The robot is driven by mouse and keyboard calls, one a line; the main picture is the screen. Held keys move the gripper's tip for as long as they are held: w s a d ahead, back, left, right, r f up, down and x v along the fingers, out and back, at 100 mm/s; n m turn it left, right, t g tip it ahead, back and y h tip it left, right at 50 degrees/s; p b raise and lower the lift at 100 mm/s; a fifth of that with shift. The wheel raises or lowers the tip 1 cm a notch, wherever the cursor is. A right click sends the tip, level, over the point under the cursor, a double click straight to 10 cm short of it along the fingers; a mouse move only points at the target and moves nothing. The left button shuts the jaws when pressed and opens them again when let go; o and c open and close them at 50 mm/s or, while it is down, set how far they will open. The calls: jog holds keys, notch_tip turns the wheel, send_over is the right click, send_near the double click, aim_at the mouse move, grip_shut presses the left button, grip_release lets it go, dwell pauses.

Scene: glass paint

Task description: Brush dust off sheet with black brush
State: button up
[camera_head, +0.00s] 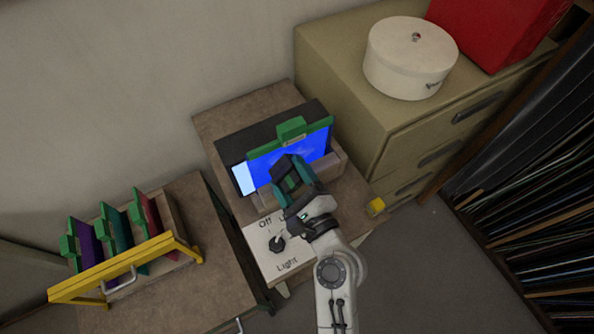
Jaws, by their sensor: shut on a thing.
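The blue glass sheet (312,149) stands in a lit holder in the middle of the view, with a green clamp (291,129) along its top edge. Its face is bright blue, and a darker smudgy patch shows near its middle. My gripper (287,172) is in front of the sheet's lower part and hides some of it. It is shut on a dark thing, which appears to be the black brush, mostly hidden by the fingers. I cannot tell whether the bristles touch the sheet.
A light switch panel (262,258) labelled Off and Light is below the holder. A yellow-barred rack (130,265) at left holds purple, teal and red sheets. A cabinet (345,60) with a round white box (408,60) stands at upper right.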

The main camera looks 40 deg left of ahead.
aim_at(268, 165)
jog(key=shift+s+a+r+p, duration=0.1)
jog(key=shift+s+a, duration=0.15)
jog(key=shift+s, duration=0.2)
jog(key=shift+s+a+f+p, duration=0.15)
jog(key=shift+s+a, duration=0.1)
jog(key=shift+s, duration=0.25)
jog(key=shift+s+a+r+p, duration=0.15)
jog(key=shift+s+a, duration=0.1)
jog(key=shift+s, duration=0.2)
jog(key=shift+s+r+p, duration=0.1)
jog(key=shift+r+p, duration=0.35)
jog(key=shift+r, duration=0.15)
jog(key=shift+w+d+f+b, duration=0.15)
jog(key=shift+w+d+b, duration=0.15)
jog(key=shift+w, duration=0.4)
jog(key=shift+w+d+b, duration=0.2)
jog(key=shift+w+d, duration=0.1)
jog(key=shift+w, duration=0.3)
jog(key=shift+w+d+b, duration=0.15)
jog(key=shift+w+d, duration=0.1)
jog(key=shift+w, duration=0.35)
jog(key=shift+w+d+b, duration=0.35)
jog(key=shift+w+d, duration=0.1)
jog(key=shift+w, duration=0.75)
jog(key=shift+w+d+b, duration=0.4)
jog(key=shift+w, duration=0.8)
jog(key=shift+w+d+b, duration=0.35)
jog(key=shift+w+d, duration=0.1)
jog(key=shift+w, duration=0.75)
jog(key=shift+d, duration=0.1)
